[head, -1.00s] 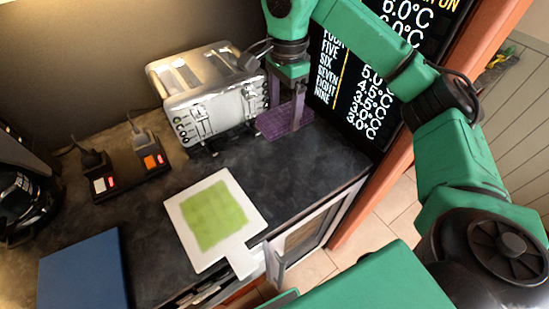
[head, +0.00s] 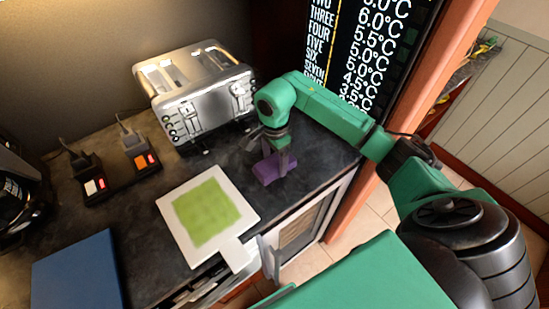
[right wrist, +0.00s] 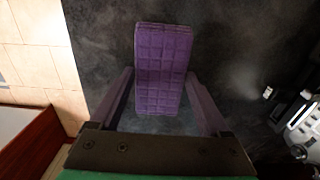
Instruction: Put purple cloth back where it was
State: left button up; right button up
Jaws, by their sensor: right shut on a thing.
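The purple cloth (head: 266,172) is a folded, quilted block at the right part of the dark counter, in front of the toaster's right end. My right gripper (head: 274,158) points down and is shut on it. In the right wrist view the cloth (right wrist: 162,65) lies between the two fingers (right wrist: 162,100), with its far end sticking out past them. Whether the cloth touches the counter is hard to tell. My left gripper is out of view.
A silver toaster (head: 205,104) stands behind. A white board (head: 170,218) with a green cloth (head: 207,211) lies to the left, near the front edge. A temperature sign (head: 345,70) is behind.

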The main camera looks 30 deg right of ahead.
aim_at(274, 162)
jog(key=shift+f, duration=0.2)
jog(key=o, duration=1.5)
jog(key=shift+c, duration=0.2)
jog(key=shift+r, duration=0.1)
jog(key=shift+r, duration=0.2)
notch_tip(274, 162, up, 7)
jog(key=b, duration=0.3)
jog(key=shift+w, duration=0.15)
notch_tip(274, 162, up, 5)
jog(key=shift+f+p, duration=0.1)
jog(key=shift+p, duration=0.3)
